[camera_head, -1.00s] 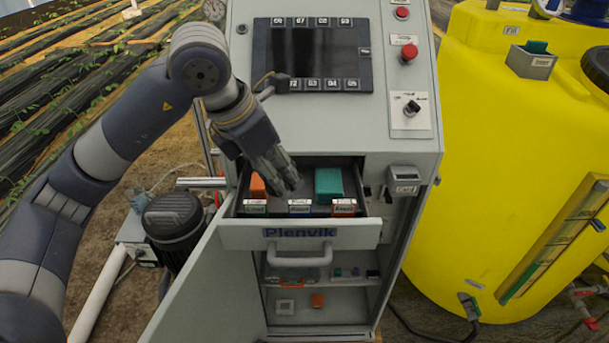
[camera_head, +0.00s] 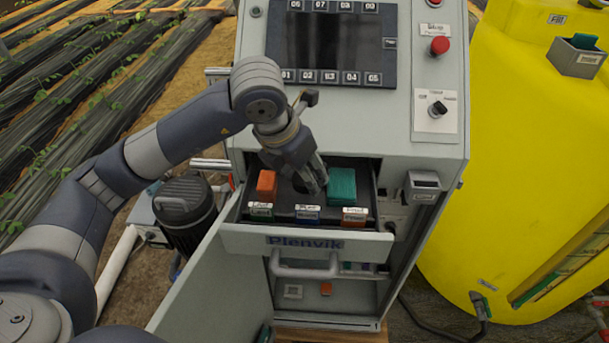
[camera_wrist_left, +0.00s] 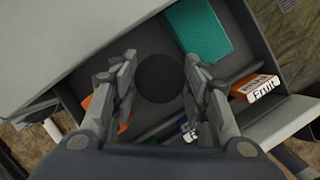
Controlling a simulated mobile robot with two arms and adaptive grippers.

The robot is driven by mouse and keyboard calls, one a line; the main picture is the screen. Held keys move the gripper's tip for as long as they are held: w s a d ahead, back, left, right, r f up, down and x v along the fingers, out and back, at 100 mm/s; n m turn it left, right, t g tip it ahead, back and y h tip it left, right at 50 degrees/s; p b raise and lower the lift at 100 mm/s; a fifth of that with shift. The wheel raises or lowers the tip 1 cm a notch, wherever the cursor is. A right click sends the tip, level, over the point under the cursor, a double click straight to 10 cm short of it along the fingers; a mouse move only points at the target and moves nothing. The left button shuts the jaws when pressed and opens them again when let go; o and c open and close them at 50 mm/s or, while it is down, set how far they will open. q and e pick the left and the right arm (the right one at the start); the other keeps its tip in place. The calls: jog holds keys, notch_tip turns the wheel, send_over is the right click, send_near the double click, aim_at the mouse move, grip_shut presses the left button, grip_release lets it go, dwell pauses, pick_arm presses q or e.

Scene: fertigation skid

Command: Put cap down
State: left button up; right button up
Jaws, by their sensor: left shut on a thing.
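The cap (camera_wrist_left: 157,77) shows as a dark round disc between the fingertips of my left gripper (camera_wrist_left: 160,62) in the left wrist view. The left gripper (camera_head: 317,184) is shut on it and points down into the open drawer (camera_head: 300,241) in the head view. The gripper is between an orange block (camera_head: 267,184) and a teal block (camera_head: 342,186). I cannot tell whether the cap touches the drawer floor. My right gripper is not in view.
Small labelled boxes stand along the drawer's front: green (camera_head: 260,211), blue (camera_head: 307,214) and orange (camera_head: 354,216). The control panel (camera_head: 335,50) rises behind the drawer. The cabinet door (camera_head: 215,290) stands open below left. A yellow tank (camera_head: 520,150) is at the right.

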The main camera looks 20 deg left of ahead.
aim_at(301, 181)
pick_arm(q)
jog(key=shift+s+a+f, duration=0.1)
jog(key=shift+f, duration=0.85)
jog(key=shift+f+b, duration=0.3)
jog(key=shift+f, duration=0.1)
jog(key=shift+f+b, duration=0.3)
jog(key=shift+b, duration=0.15)
jog(key=o, duration=0.9)
jog(key=shift+s, duration=0.1)
jog(key=shift+o, duration=0.6)
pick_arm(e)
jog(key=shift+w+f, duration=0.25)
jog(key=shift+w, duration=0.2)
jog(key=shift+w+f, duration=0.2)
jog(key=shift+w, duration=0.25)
pick_arm(q)
jog(key=shift+r, duration=0.1)
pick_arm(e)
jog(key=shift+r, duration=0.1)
